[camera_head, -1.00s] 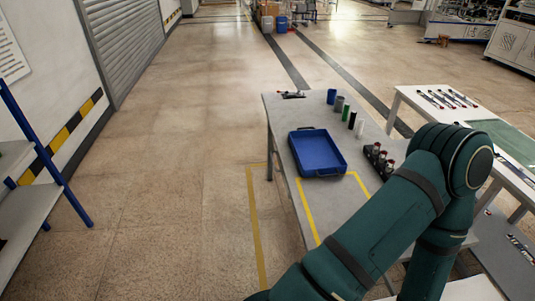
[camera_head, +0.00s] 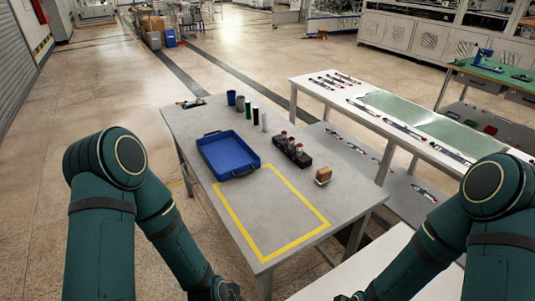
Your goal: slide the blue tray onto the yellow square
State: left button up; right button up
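The blue tray (camera_head: 243,165) sits empty on the grey table, at the far-left end of the yellow square. Its near end lies over or right at the square's far edge. The yellow square (camera_head: 264,253) is an outline on the tabletop, and its inside is bare. My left gripper (camera_head: 228,292) is at the bottom edge, below the table's near corner, only partly in view. My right gripper (camera_head: 347,297) is also at the bottom edge and mostly cut off. Both are well away from the tray, and their fingers cannot be made out.
A blue cup (camera_head: 231,98) and several cylinders stand behind the tray. A black holder with bottles (camera_head: 292,151) and a small brown block (camera_head: 323,176) stand right of the tray and square. A white table (camera_head: 300,84) with green mats lies to the right.

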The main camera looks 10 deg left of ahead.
aim_at(228, 156)
jog(key=u, duration=0.55)
jog(key=k+l+z, duration=0.1)
jog(key=k, duration=1.05)
jog(key=k+z, duration=0.1)
jog(key=z, duration=2.9)
jog(key=k+j+z, duration=0.15)
jog(key=j, duration=0.25)
jog(key=k+j+z, duration=0.15)
jog(key=j, duration=0.2)
jog(key=k+j, duration=0.25)
jog(key=j, duration=0.2)
jog(key=k+j, duration=0.25)
jog(key=j, duration=0.15)
jog(key=k+j, duration=0.2)
jog(key=j, duration=0.25)
jog(key=k+j, duration=0.25)
jog(key=j, duration=0.15)
